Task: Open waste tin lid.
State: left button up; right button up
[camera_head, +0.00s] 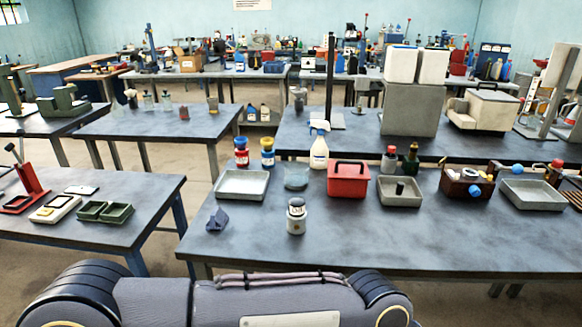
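A red tin (348,185) with a black handle on its top stands on the near table, right of the picture's middle; I take it to be the waste tin. Its lid appears closed. A grey arm link of mine lies across the bottom edge, in front of the table. Neither of my grippers shows, and nothing of mine touches the tin.
On the near table (400,240), a small white jar (297,218) stands in front, left of the tin. The front right of the table is clear.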

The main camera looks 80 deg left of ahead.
aim_at(336, 169)
jog(key=u, duration=2.15)
jog(key=i+j+u, duration=0.1)
jog(key=i+u, duration=0.3)
jog(key=i, duration=0.15)
jog(key=i+u, duration=0.45)
jog(key=i, duration=0.15)
